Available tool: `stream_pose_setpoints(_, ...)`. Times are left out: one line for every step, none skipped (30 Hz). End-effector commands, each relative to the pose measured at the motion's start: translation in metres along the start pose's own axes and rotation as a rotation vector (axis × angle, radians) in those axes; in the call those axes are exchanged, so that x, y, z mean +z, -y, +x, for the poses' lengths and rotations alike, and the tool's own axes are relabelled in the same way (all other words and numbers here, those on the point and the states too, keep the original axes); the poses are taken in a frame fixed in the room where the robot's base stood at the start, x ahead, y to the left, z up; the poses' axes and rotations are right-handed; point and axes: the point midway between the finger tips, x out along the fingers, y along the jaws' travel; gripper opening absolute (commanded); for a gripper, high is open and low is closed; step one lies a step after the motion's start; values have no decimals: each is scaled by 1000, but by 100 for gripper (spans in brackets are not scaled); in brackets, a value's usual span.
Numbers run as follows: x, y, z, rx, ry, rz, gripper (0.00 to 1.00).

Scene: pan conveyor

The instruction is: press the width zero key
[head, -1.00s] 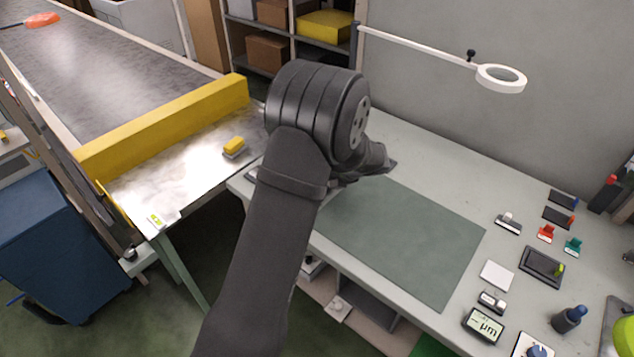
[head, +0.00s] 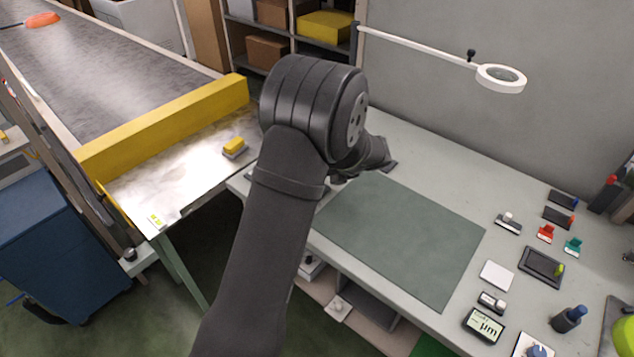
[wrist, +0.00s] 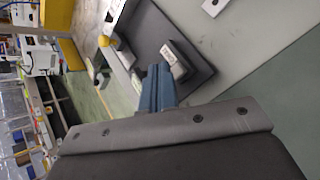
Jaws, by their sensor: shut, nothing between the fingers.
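In the wrist view a dark grey plate (wrist: 192,84) carries a light key block with a small printed label (wrist: 168,57); the print is too small to read, so I cannot tell if this is the width zero key. My gripper (wrist: 157,72) shows its blue-grey fingers shut and empty, pointing at the plate beside the block. I cannot tell whether the fingertips touch anything.
A green mat (head: 405,240) lies on the grey bench. A µm display (head: 484,325), stamps and small blocks stand at the right. A yellow bar (head: 165,125) crosses the conveyor end at the left. A white ring lamp (head: 501,79) hangs over the back.

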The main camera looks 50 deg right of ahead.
Motion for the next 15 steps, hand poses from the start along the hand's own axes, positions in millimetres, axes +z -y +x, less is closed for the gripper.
stream_pose_setpoints(0,0,0,0,0,0,0)
stream_pose_setpoints(0,0,0,0,0,0,0)
stream_pose_setpoints(1,0,-1,0,0,0,0)
stream_pose_setpoints(1,-1,-1,0,1,0,0)
stream_pose_setpoints(2,-2,-2,0,1,-1,0)
stream_pose_setpoints(3,-3,-4,0,1,-1,0)
stream_pose_setpoints(4,-4,-6,0,1,-1,0)
stream_pose_setpoints(6,-5,-8,0,1,-1,0)
stream_pose_setpoints(8,-7,-10,0,2,-2,0)
stream_pose_setpoints(9,-9,-12,0,2,-2,0)
stream_pose_setpoints(11,-10,-14,0,2,-2,0)
stream_pose_setpoints(13,-12,-17,0,2,-1,0)
stream_pose_setpoints(14,-14,-19,0,2,-1,0)
stream_pose_setpoints(16,-16,-21,-1,2,-1,0)
stream_pose_setpoints(18,-18,-24,-1,2,-2,0)
